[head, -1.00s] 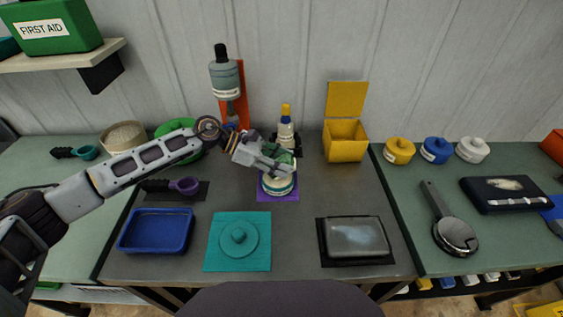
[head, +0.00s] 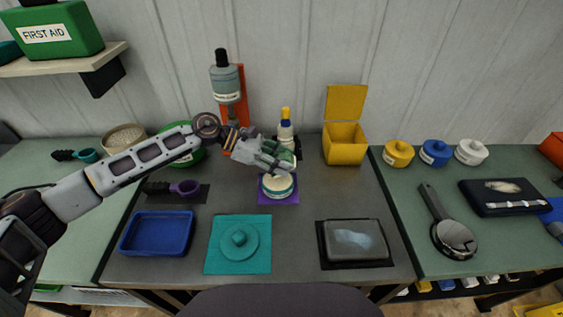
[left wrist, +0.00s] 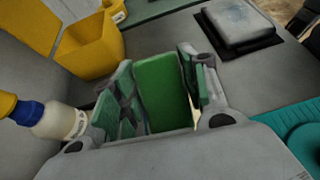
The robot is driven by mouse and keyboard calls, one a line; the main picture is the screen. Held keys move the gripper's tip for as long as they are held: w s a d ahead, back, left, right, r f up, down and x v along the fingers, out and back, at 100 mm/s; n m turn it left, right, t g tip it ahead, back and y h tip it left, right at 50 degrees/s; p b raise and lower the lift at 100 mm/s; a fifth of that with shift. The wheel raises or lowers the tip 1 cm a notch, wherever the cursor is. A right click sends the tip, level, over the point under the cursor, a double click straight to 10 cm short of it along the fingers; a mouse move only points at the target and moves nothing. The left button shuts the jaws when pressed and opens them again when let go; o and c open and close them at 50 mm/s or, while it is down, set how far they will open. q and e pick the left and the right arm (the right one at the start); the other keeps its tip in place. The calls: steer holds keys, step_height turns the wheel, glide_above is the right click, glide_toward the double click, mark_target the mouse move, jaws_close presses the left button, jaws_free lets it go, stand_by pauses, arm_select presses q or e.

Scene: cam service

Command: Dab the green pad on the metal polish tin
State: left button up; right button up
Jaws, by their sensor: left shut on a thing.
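The round metal polish tin (head: 278,190), white with a teal band, stands on a purple mat (head: 291,199) near the middle of the bench. My left gripper (head: 279,161) is just above and behind the tin in the head view. It is shut on the green pad (left wrist: 162,88), which sits between the two fingers in the left wrist view. In the head view the pad (head: 287,154) is mostly hidden by the fingers. Whether it touches the tin I cannot tell.
A bottle (head: 286,131) with a blue and yellow top stands close behind the gripper. An open yellow box (head: 344,147) is to its right. In front are a blue tray (head: 157,233), a teal mat (head: 226,262) and a grey-lidded dish (head: 354,241). Bare bench lies right of the tin.

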mark_target(281, 157)
arm_select(q)
steer(key=shift+r+p, duration=0.65)
steer(key=shift+r, duration=1.7)
steer(key=shift+r, duration=0.15)
step_height(281, 157, up, 3)
steer(key=p, duration=0.3)
steer(key=shift+r+p, duration=0.2)
steer(key=shift+p, duration=0.1)
step_height(281, 157, up, 6)
steer(key=p, duration=0.6)
steer(key=shift+r, duration=0.15)
steer(key=shift+r, duration=0.1)
